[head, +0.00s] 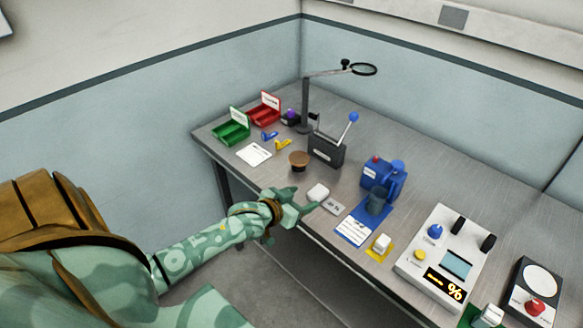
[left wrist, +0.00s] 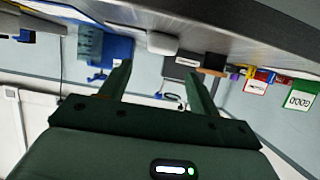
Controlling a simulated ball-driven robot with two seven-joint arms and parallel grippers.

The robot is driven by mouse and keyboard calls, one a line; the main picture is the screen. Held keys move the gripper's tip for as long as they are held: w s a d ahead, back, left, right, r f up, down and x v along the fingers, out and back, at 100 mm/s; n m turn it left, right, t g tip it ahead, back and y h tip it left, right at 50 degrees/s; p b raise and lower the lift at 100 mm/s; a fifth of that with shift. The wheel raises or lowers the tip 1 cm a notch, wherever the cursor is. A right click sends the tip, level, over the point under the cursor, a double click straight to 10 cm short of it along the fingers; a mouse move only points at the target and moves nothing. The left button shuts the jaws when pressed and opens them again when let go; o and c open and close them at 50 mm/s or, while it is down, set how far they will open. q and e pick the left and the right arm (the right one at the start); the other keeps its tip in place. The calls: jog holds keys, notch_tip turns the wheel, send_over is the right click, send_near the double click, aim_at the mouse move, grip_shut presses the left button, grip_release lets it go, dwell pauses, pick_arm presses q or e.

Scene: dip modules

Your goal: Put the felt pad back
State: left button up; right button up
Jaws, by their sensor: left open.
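A small white rounded block (head: 318,192) sits near the front edge of the table beside a grey label plate (head: 333,207). It may be the felt pad; I cannot tell for certain. My left gripper (head: 304,198) is open and empty, at the table's front edge, just left of the white block. In the left wrist view the white block (left wrist: 163,43) shows beyond the open fingers (left wrist: 160,84), roughly in line with the gap between them, and apart from them. A round brown-topped piece (head: 299,158) on a dark foot stands farther back. My right gripper is out of view.
A black lever box (head: 327,150) stands behind the white block, with a blue device (head: 383,177) to the right. A panel with knobs (head: 447,255) is farther right. Green (head: 232,130) and red (head: 265,108) bins stand at the back left.

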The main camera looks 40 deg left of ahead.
pick_arm(q)
jog(key=s+f+g+y, duration=0.1)
jog(key=s+f+g, duration=0.5)
jog(key=s+f, duration=1.5)
jog(key=s+d+f+m+g, duration=0.1)
jog(key=s+d+f+g, duration=0.1)
jog(key=s, duration=0.6)
jog(key=s+d+f+m+g, duration=0.1)
jog(key=s+d+f+g, duration=0.1)
jog(key=s+d+f, duration=0.2)
jog(key=s+d+f+m+g, duration=0.1)
jog(key=s+d+f+g, duration=0.1)
jog(key=s+f, duration=0.6)
jog(key=s+d, duration=0.1)
jog(key=s, duration=0.3)
jog(key=shift+p, duration=0.35)
jog(key=shift+w, duration=0.1)
